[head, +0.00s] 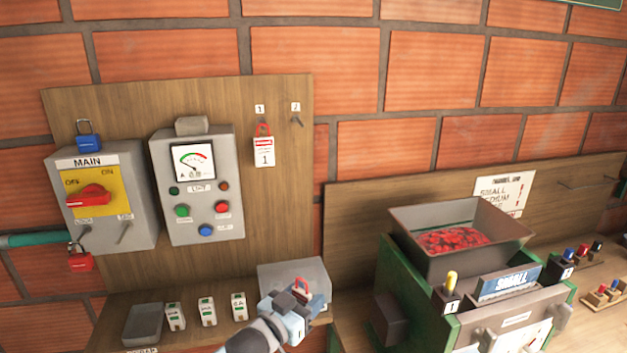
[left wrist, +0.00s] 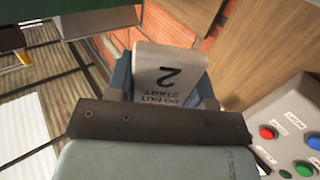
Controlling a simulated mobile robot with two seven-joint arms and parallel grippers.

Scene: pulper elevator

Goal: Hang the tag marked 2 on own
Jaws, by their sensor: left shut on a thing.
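My left gripper (head: 298,300) is shut on the tag marked 2, above the shelf in front of a grey box. The left wrist view shows this white tag (left wrist: 168,78) between the fingers, with its 2 and "DO NOT START" print upside down. In the head view, a red loop (head: 302,286) shows at the fingertips, and the tag's face is hidden. The hook labelled 2 (head: 298,121) on the wooden board is empty. Beside it, the tag marked 1 (head: 264,151) hangs from the hook labelled 1. My right gripper is not in view.
A MAIN switch box (head: 105,190) with a red handle, a blue padlock (head: 88,140) and a red padlock (head: 80,261) are at left. A meter panel (head: 197,205) stands beside it. Small blocks (head: 207,312) line the shelf. A green machine with a hopper (head: 455,262) stands at right.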

